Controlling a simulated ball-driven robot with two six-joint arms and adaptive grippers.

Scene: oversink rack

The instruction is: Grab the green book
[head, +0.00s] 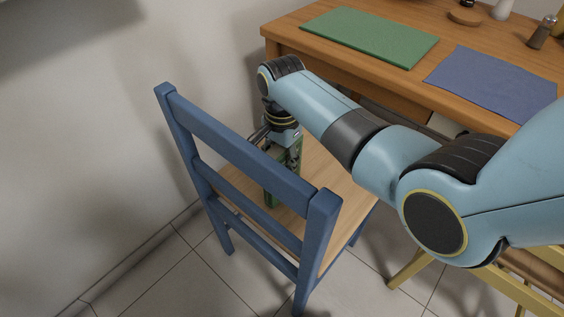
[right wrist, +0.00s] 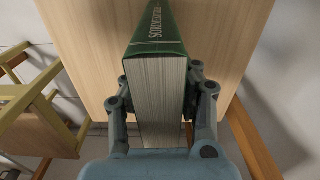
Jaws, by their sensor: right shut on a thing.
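The green book (head: 271,187) is upright over the pale wooden seat of the blue chair (head: 255,148), partly hidden behind the chair's back rails. My right gripper (head: 286,150) comes down on it from above and is shut on it. In the right wrist view the book (right wrist: 157,38) shows its green cover with light lettering and its pale page edges. The fingers of my right gripper (right wrist: 160,88) press on both sides of the book. I cannot tell whether the book touches the seat. My left gripper is not in view.
A wooden table (head: 290,42) stands behind the chair, with a green mat (head: 370,36), a blue mat (head: 490,82) and small items at its far right. A yellow chair (head: 510,288) is at the lower right. A wall is close on the left.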

